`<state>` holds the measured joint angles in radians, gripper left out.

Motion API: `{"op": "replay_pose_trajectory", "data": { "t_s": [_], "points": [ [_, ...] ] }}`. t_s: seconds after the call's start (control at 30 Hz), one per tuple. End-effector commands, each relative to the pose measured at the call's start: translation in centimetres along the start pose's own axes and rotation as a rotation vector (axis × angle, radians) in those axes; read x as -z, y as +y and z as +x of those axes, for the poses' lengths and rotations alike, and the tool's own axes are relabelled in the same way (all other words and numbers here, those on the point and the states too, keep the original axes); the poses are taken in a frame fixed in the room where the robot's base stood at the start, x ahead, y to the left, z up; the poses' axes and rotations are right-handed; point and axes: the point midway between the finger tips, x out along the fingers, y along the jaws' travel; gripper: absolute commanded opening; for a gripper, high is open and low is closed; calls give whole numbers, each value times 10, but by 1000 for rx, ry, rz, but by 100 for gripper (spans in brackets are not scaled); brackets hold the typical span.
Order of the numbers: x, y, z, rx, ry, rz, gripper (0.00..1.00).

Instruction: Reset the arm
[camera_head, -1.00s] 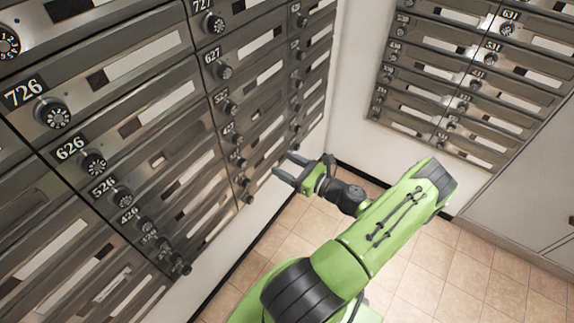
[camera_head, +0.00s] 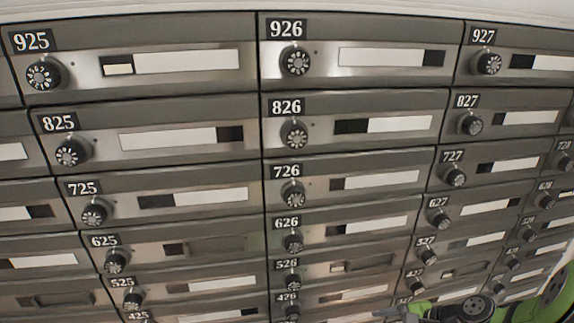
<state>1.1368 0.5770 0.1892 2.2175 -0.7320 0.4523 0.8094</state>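My arm shows only at the bottom right edge of the head view, as green and dark links cut off by the frame. My gripper (camera_head: 388,313) is at the bottom edge, pointing left in front of the lower mailboxes. It is small and partly cut off, so I cannot tell how far apart its fingers are. I see nothing held in it.
A wall of grey metal mailboxes fills the view, with numbered plates, round dials and pale label strips. Box 926 (camera_head: 362,55) is at the top middle and box 826 (camera_head: 395,124) is below it. The floor is out of view.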

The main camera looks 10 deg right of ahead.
Motion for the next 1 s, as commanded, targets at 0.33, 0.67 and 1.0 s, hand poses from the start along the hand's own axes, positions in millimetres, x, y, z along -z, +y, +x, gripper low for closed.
{"op": "replay_pose_trajectory", "data": {
  "t_s": [0.33,0.67,1.0],
  "points": [
    [-153,1,-50,-460,262,-994,65],
    [-223,47,-115,-491,386,-1549,65],
    [-224,50,-118,-488,389,-1576,65]
  ]
}}
